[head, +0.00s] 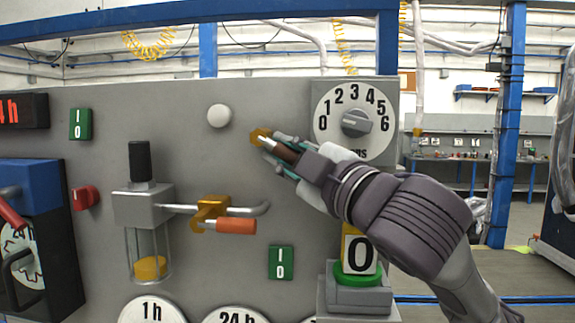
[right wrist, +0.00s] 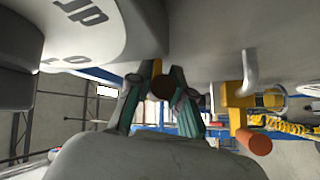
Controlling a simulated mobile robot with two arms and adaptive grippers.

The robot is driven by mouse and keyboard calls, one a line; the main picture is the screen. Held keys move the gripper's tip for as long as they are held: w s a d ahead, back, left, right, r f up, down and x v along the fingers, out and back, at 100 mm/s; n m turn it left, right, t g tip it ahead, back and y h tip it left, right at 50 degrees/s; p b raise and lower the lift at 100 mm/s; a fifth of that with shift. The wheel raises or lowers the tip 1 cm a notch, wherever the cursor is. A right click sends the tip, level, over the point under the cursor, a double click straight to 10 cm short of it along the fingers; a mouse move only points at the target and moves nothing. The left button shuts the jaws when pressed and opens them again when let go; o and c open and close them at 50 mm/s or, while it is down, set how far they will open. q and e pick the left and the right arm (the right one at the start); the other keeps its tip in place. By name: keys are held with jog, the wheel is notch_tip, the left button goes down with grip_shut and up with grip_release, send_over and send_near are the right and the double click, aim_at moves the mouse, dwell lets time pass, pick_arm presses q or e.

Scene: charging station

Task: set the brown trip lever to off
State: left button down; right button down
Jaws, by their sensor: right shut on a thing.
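The brown trip lever (head: 286,151) sticks out from a yellow base (head: 260,137) on the grey panel. It slants down to the right in the head view. My right gripper (head: 280,148) is shut on its brown handle, with a teal finger on each side. In the right wrist view the lever's dark brown round end (right wrist: 162,88) sits between the fingers of my right gripper (right wrist: 163,92). Part of the handle is hidden by the fingers. My left gripper is in neither view.
A dial (head: 353,122) numbered 0 to 6 is close right of the gripper. A white round knob (head: 219,116) is to the upper left. A yellow valve with an orange handle (head: 236,226) is below left. A green switch (head: 280,262) is lower on the panel.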

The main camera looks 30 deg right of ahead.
jog(key=shift+s+a+f+m+t+b, duration=0.15)
jog(key=shift+a+f+m+t+b, duration=0.15)
jog(key=shift+a+m+b, duration=0.15)
jog(key=c, duration=1)
grip_release()
jog(key=shift+s+r, duration=0.1)
jog(key=shift+s, duration=0.05)
jog(key=shift+c, duration=0.2)
jog(key=shift+d, duration=0.1)
